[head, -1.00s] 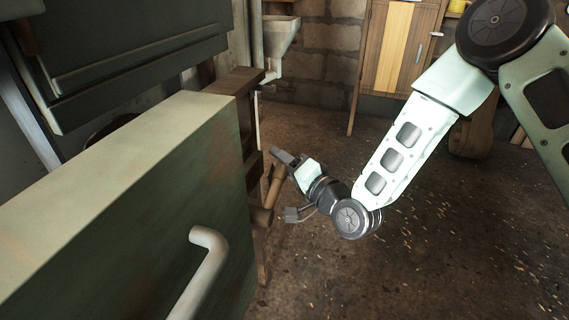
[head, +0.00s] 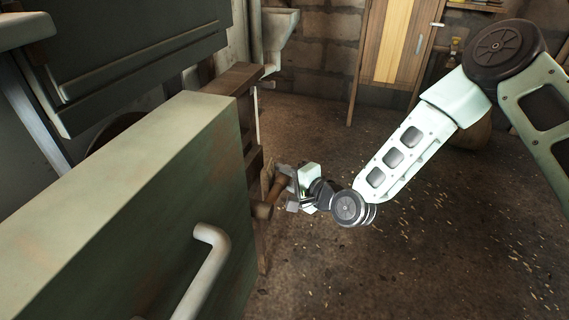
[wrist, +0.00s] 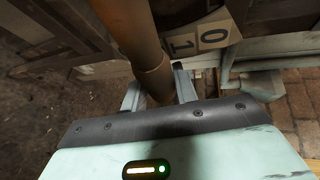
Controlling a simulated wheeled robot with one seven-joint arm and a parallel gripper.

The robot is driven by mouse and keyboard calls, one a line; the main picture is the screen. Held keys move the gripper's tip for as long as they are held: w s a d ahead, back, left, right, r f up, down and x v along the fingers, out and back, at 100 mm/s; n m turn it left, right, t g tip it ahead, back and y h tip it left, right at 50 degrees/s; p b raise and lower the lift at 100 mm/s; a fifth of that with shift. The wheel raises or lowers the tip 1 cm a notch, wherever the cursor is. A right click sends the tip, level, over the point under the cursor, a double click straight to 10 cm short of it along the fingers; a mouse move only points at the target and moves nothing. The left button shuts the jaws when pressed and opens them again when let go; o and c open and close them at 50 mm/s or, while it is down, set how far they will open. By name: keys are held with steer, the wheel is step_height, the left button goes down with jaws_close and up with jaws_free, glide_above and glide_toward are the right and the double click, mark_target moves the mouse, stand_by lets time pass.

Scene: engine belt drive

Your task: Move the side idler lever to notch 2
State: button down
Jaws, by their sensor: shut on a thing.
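The side idler lever (wrist: 142,40) is a round brown bar. In the wrist view it runs from the top edge down between the two fingers of my gripper (wrist: 158,92), which is shut on it near its end. A pale plate marked 0 and 1 (wrist: 200,40) sits just right of the lever; no mark 2 shows. In the head view my gripper (head: 288,181) is beside the lever (head: 275,190), at the far right side of the green machine housing. The lever is small and partly covered there, so its exact notch cannot be told.
The green housing (head: 130,195) with a pale bent handle (head: 208,255) fills the near left. A brown wooden frame (head: 240,82) stands behind it. A wooden cabinet (head: 397,40) is at the back. The floor (head: 420,250) to the right is clear.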

steer(key=c, duration=1.1)
jaws_free()
steer(key=p+v, duration=0.6)
steer(key=v, duration=1.1)
steer(key=shift+d, duration=0.2)
steer(key=shift+s, duration=0.15)
